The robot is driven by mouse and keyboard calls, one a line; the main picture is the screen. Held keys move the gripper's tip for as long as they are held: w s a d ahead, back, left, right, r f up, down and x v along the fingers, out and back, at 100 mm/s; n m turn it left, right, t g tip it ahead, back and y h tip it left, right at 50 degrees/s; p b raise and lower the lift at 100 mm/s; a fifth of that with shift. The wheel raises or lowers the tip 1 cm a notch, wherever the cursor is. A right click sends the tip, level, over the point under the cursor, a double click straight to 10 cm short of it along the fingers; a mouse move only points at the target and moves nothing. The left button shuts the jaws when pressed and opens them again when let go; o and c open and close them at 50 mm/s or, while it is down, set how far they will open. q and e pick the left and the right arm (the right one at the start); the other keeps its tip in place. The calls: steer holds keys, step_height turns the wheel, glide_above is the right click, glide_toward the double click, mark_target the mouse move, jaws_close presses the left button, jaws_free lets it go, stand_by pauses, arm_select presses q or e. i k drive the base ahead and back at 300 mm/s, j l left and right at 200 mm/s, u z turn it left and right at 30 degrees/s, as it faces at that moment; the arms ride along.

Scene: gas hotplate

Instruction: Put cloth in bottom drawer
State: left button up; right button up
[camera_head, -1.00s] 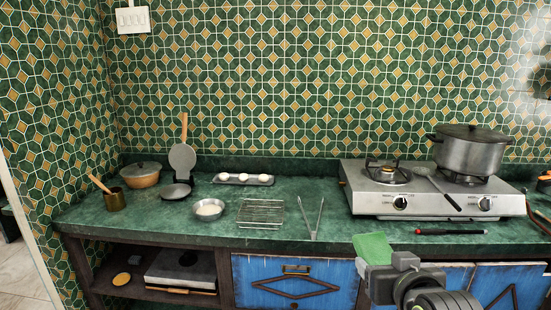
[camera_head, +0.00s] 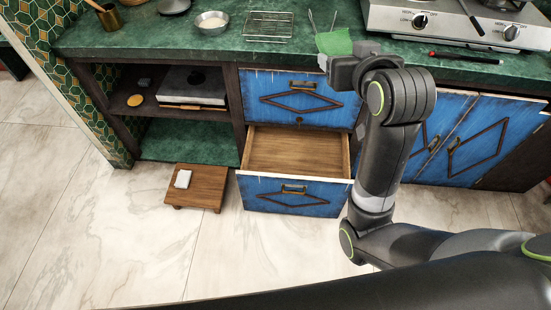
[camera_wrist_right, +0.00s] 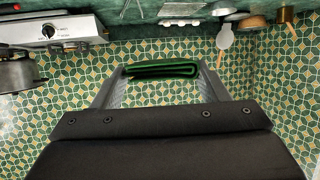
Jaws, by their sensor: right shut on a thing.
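A folded green cloth (camera_head: 334,42) is held up at the counter's front edge in the head view. My right gripper (camera_head: 332,62) is shut on it. In the right wrist view the cloth (camera_wrist_right: 162,69) lies between the two fingers. The bottom drawer (camera_head: 296,150) of the blue cabinet is pulled open and its visible wooden inside is empty. The cloth and gripper are above and to the right of it. My right forearm passes just right of the drawer. My left gripper is in no view.
The closed upper drawer (camera_head: 302,98) is above the open one. A small wooden stool (camera_head: 197,187) with a white object on it stands on the floor to the left. A wire rack (camera_head: 268,26), a bowl (camera_head: 212,22) and the gas stove (camera_head: 460,22) are on the counter.

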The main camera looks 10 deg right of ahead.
mark_target(277, 154)
steer(key=i+l+u, duration=0.1)
steer(key=u, duration=0.3)
steer(key=l+u, duration=0.6)
steer(key=u, duration=0.15)
steer(key=l+u, duration=0.5)
steer(key=l, duration=0.4)
steer(key=k+l, duration=0.1)
steer(key=l, duration=0.35)
steer(key=l+u, duration=0.15)
steer(key=l, duration=0.3)
steer(key=k, duration=0.05)
